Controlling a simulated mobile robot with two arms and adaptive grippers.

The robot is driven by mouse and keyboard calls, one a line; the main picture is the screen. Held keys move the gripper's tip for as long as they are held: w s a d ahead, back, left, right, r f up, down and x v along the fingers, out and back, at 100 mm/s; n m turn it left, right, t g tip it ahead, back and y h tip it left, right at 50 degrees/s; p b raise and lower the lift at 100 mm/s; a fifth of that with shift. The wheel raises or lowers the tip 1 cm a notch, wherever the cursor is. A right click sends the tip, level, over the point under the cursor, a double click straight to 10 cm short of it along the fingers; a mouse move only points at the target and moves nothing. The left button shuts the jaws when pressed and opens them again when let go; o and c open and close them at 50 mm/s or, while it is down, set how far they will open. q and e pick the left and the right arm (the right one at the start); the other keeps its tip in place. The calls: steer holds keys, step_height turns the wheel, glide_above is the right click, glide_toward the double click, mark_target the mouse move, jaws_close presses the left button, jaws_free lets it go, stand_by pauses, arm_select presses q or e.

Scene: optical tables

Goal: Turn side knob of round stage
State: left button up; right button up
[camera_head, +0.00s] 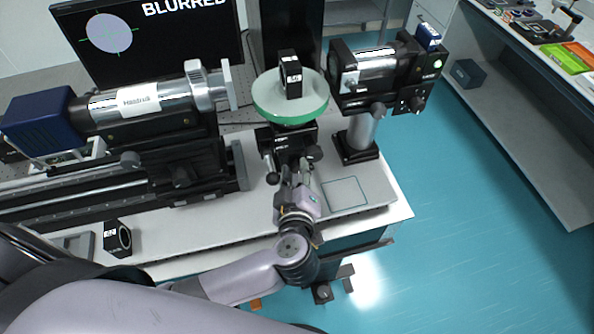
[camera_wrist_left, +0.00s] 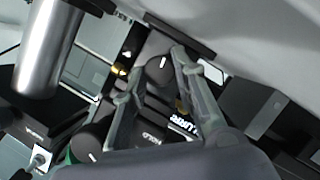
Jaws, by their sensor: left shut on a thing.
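The round stage (camera_head: 290,112) has a pale top and a green rim, and stands on a black base (camera_head: 290,142) near the table's front edge. A small black labelled block (camera_head: 290,72) stands upright on it. My left gripper (camera_head: 293,170) reaches the front of the base from below. In the left wrist view, the fingers of my left gripper (camera_wrist_left: 158,72) are on both sides of a black side knob (camera_wrist_left: 159,66) with a white mark, shut on it. Another black knob with a white mark (camera_wrist_left: 88,146) shows at lower left there. My right gripper is not in view.
A silver-and-blue instrument (camera_head: 125,105) on a rail stands at left, and a black-and-silver one (camera_head: 385,75) on a post at right. A monitor (camera_head: 150,40) behind reads "BLURRED". A small black block (camera_head: 117,238) stands at front left. A square outline (camera_head: 345,194) marks bare tabletop.

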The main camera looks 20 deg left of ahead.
arm_select(q)
steer(key=shift+p, duration=0.45)
jaws_close()
steer(key=shift+n+t, duration=0.3)
steer(key=o, duration=1.1)
jaws_free()
steer(key=shift+c, duration=0.2)
steer(key=shift+s, duration=0.15)
steer(key=v, duration=1.1)
steer(key=shift+s+r, duration=0.2)
steer(key=shift+s, duration=0.2)
